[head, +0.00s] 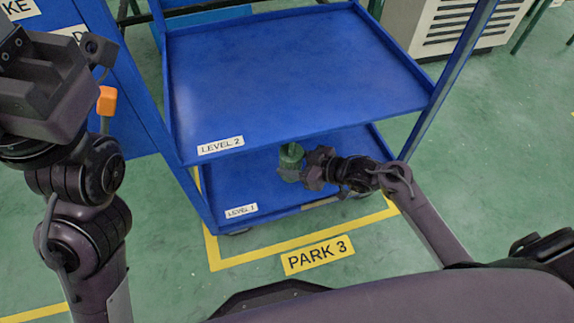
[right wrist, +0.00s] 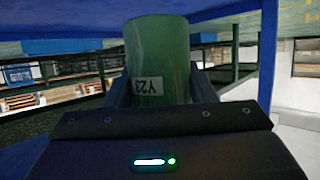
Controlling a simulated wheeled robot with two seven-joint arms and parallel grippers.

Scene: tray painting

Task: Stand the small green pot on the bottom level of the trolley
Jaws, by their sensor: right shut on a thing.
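The small green pot (head: 291,158) is in my right gripper (head: 292,172), in the space between the trolley's two levels. The right wrist view shows the pot (right wrist: 160,58) between the jaws, with a white label marked Y23. The bottom level (head: 268,193), labelled LEVEL 1, is a blue shelf partly hidden by the upper shelf and my right arm. I cannot tell whether the pot touches it. The pot looks roughly upright in the head view. My left gripper (head: 45,85) is at the upper left, away from the trolley, and its jaws cannot be made out.
The upper shelf (head: 290,70), labelled LEVEL 2, is empty and hangs over the pot. Blue trolley posts (head: 455,75) stand at the sides. A yellow floor outline with a PARK 3 sign (head: 318,255) lies in front. A pale vented cabinet (head: 450,25) stands behind at right.

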